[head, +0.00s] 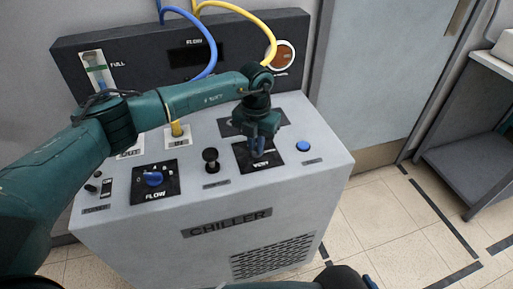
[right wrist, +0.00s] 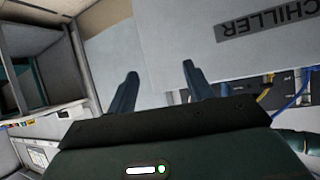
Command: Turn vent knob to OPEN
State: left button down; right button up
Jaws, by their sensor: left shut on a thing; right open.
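The chiller (head: 226,208) is a grey console with a sloping control top. The vent knob (head: 257,150) is blue and sits on a black plate (head: 243,157) marked VENT, right of the middle of the top. My left gripper (head: 258,146) points down over this plate and is shut on the vent knob, hiding most of it. The knob's exact angle cannot be read. My right gripper (right wrist: 158,88) is open and empty in the right wrist view, with the chiller's front (right wrist: 215,65) beyond its fingers.
A blue FLOW knob (head: 152,178), a black knob (head: 211,158) and a blue button (head: 303,146) stand on the same top. A yellow hose (head: 272,42) and a blue hose (head: 212,50) arch over the back panel. Open tiled floor (head: 400,220) lies to the right, before a grey bench (head: 475,140).

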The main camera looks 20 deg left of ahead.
pick_arm(q)
jog(key=shift+f+m+b, duration=0.15)
jog(key=shift+m+b, duration=0.4)
jog(key=shift+m, duration=0.45)
jog(key=m+b, duration=0.1)
jog(key=m, duration=0.1)
jog(key=shift+m, duration=0.4)
jog(key=shift+a+m+b, duration=0.1)
jog(key=shift+m+b, duration=0.75)
jog(key=shift+m, duration=0.25)
jog(key=shift+w+m+b, duration=0.1)
jog(key=shift+m+b, duration=0.3)
jog(key=shift+m, duration=0.8)
pick_arm(e)
jog(key=f, duration=0.1)
jog(key=f+m, duration=0.1)
jog(key=f, duration=0.1)
jog(key=shift+w+a, duration=0.1)
jog(key=shift+a, duration=0.1)
jog(key=shift+t, duration=0.3)
jog(key=shift+y, duration=0.3)
pick_arm(q)
jog(key=c, duration=1.5)
grip_release()
jog(key=shift+o, duration=0.2)
